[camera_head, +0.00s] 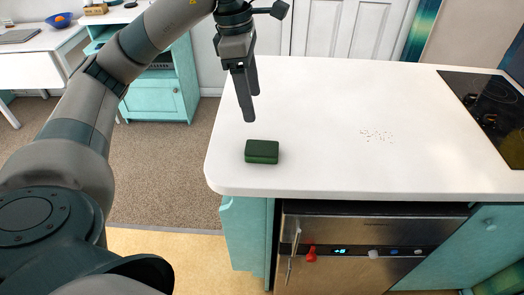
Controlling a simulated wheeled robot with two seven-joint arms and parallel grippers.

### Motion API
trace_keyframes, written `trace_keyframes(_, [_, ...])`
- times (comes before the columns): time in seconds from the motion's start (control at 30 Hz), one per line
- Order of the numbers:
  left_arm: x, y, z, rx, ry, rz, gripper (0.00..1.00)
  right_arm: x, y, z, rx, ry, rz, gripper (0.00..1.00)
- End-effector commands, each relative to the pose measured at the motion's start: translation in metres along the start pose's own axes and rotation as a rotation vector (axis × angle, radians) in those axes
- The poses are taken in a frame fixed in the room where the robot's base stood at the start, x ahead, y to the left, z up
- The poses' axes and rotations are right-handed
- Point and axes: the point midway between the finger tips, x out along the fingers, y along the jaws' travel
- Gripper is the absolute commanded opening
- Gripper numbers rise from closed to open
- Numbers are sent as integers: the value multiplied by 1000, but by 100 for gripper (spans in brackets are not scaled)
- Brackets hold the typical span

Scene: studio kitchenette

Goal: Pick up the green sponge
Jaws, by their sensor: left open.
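The green sponge (262,151) is a small dark green block lying flat on the white countertop (320,110), close to its front left corner. My left gripper (249,107) hangs above the counter with its fingers pointing down. In the picture its fingertips are just above and slightly left of the sponge, apart from it. The gripper is open and holds nothing; seen nearly from the side, its two fingers partly overlap. My right gripper is out of view.
A black cooktop (490,105) is at the right. An oven (350,250) with a red knob (311,254) sits under the front edge. Most of the countertop is clear.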

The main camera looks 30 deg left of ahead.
Motion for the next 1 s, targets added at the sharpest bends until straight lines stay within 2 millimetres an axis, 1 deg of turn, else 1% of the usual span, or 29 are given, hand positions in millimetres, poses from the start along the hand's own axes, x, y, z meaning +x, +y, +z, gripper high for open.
trace_keyframes(0.03, [7,-1,0,1,1,-3,66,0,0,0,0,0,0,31])
trace_keyframes(0.23, [31,-1,0,-1,1,-3,66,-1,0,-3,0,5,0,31])
trace_keyframes(0.4, [54,-1,0,0,2,-4,66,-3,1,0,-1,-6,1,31])
trace_keyframes(0.47, [64,-1,0,0,2,-5,66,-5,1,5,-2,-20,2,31])
trace_keyframes(0.6, [84,-1,0,-1,1,-3,66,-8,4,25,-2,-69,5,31])
trace_keyframes(0.7, [93,-1,0,0,0,-2,66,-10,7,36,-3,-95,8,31])
trace_keyframes(0.8, [98,0,0,0,-1,-1,66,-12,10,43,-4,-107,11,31])
trace_keyframes(1.0, [99,0,0,0,-1,0,66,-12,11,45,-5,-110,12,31])
